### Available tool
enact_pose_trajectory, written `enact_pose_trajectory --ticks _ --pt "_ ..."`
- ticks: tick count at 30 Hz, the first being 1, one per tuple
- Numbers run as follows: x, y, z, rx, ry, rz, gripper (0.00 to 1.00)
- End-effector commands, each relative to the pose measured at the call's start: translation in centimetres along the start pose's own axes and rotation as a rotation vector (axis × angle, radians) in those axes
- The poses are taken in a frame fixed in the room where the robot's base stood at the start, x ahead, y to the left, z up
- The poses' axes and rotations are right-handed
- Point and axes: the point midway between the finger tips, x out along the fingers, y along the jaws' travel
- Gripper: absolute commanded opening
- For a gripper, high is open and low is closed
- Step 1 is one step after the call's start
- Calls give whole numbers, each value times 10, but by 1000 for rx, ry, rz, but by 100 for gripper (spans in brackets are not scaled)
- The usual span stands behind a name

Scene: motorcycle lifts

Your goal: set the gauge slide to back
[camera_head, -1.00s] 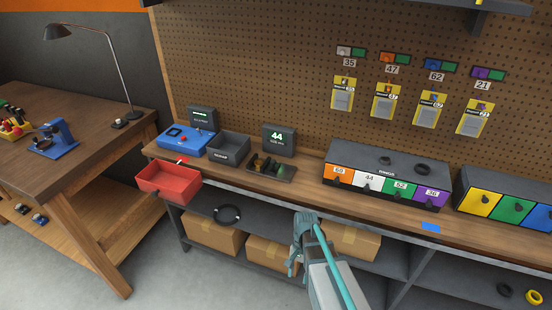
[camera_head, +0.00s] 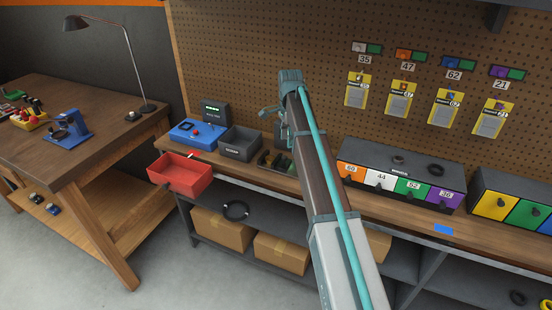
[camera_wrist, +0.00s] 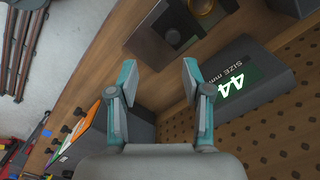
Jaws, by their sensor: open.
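My gripper (camera_wrist: 158,78) is open and empty, with bare wooden bench between its fingertips in the wrist view. In the head view my gripper (camera_head: 268,122) is above the back of the bench, near the dark tray (camera_head: 266,166). A dark block (camera_wrist: 171,37) with a small knob lies just beyond the fingertips in the wrist view, apart from them; I cannot tell for sure that it is the gauge slide. The size display (camera_wrist: 245,82) reads 44 beside the right finger. My arm hides this display in the head view.
A blue box with a red knob (camera_head: 196,131), a grey bin (camera_head: 239,143) and a red bin (camera_head: 181,175) stand left of my gripper. A drawer unit (camera_head: 398,180) with coloured fronts stands right. The pegboard (camera_head: 235,60) rises behind the bench.

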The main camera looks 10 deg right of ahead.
Motion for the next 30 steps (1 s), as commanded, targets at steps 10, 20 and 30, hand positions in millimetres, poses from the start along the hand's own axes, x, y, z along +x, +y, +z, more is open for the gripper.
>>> enact_pose_trajectory --ticks 10,20,30 --pt "-1 -17 0 24 23 -7 49" --pt "54 -17 -1 23 22 -7 49" --pt "86 -18 -2 22 22 -9 49"
